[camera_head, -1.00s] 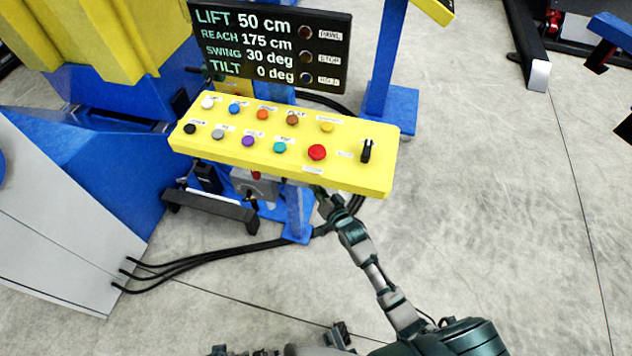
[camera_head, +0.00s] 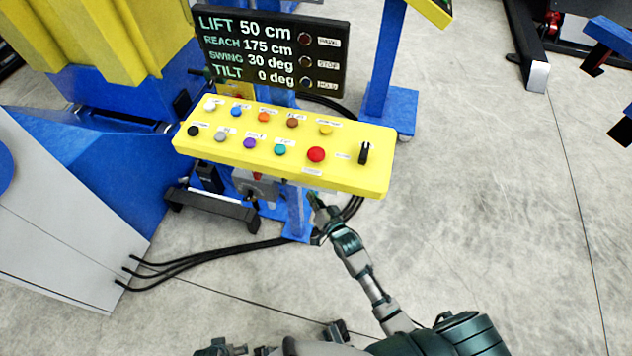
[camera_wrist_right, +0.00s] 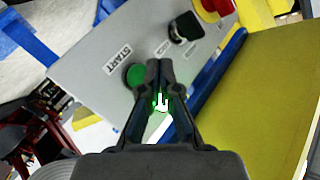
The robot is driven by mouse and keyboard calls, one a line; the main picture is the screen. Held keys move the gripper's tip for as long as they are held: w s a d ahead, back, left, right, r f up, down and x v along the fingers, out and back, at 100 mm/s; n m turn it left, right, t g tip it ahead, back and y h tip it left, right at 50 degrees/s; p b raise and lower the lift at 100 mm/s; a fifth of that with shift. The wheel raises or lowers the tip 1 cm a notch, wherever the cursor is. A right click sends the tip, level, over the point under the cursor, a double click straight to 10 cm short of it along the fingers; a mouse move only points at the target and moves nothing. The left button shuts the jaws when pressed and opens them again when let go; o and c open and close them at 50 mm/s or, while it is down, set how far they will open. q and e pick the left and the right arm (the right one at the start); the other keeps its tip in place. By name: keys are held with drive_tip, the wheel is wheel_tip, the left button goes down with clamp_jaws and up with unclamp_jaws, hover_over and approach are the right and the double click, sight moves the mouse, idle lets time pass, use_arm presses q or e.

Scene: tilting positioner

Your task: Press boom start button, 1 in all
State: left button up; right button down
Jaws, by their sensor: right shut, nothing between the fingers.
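A grey box (camera_head: 255,188) hangs under the yellow console, partly hidden by it in the head view. In the right wrist view the grey box face (camera_wrist_right: 85,80) carries a START label (camera_wrist_right: 118,59) beside a round green button (camera_wrist_right: 134,76). My right gripper (camera_wrist_right: 160,66) is shut and empty. Its fingertips appear just right of the green button and cover part of its edge; I cannot tell whether they touch. In the head view the right gripper (camera_head: 314,200) is below the console's front edge. My left gripper is not clearly in view.
The yellow console (camera_head: 225,152) holds several coloured buttons and a black switch (camera_head: 364,152). A display (camera_head: 270,50) stands behind it. Black cables (camera_head: 200,258) run on the floor.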

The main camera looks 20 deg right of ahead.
drive_tip(key=shift+s+a+p, duration=0.6)
drive_tip(key=shift+s+a, duration=0.3)
drive_tip(key=shift+s, duration=0.3)
